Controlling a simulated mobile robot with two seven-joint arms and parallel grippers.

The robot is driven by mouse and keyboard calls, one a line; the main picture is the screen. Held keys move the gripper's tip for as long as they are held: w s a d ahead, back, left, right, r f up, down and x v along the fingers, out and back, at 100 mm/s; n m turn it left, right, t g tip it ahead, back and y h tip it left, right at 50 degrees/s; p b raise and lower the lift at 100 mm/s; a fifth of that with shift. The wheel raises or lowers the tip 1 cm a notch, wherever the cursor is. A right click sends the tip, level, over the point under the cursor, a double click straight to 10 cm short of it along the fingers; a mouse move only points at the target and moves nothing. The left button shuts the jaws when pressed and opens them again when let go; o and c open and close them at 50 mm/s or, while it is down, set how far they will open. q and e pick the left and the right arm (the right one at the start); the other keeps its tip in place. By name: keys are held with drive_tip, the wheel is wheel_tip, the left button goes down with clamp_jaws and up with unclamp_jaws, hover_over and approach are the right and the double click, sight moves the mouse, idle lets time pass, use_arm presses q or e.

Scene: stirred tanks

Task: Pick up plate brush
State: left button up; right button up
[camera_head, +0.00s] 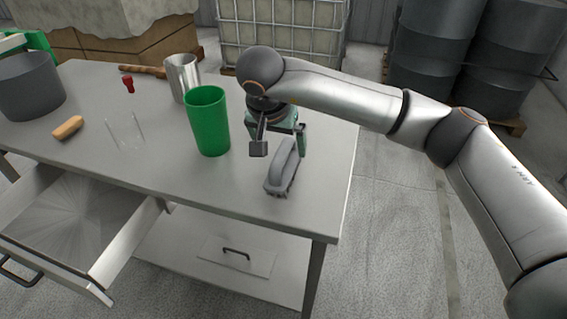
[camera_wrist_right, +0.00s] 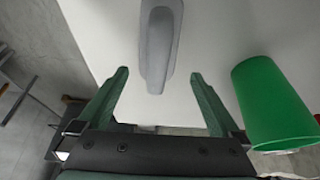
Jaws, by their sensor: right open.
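The plate brush (camera_head: 284,167) is grey with a raised handle and lies on the metal table near its right front corner. In the right wrist view the brush (camera_wrist_right: 158,45) lies just beyond and between the two fingers. My right gripper (camera_head: 279,148) is open and empty, with its fingers on either side of the brush's far end in the head view. It also shows in the right wrist view (camera_wrist_right: 158,82), fingers spread wide. I cannot tell the exact height of the fingers above the table. My left gripper is not in view.
A green cup (camera_head: 208,122) stands close left of my right gripper. A steel cup (camera_head: 183,78), clear glass (camera_head: 126,131), grey pot (camera_head: 30,86), tan item (camera_head: 68,128) and red item (camera_head: 128,85) stand or lie farther left. A drawer (camera_head: 75,228) is open at the front.

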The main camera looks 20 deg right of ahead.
drive_tip(key=shift+d+x, duration=0.2)
drive_tip(key=shift+x, duration=2.95)
drive_tip(key=shift+s, duration=0.1)
drive_tip(key=shift+c, duration=0.2)
drive_tip(key=c, duration=1.3)
drive_tip(key=shift+r, duration=0.15)
drive_tip(key=shift+c, duration=0.2)
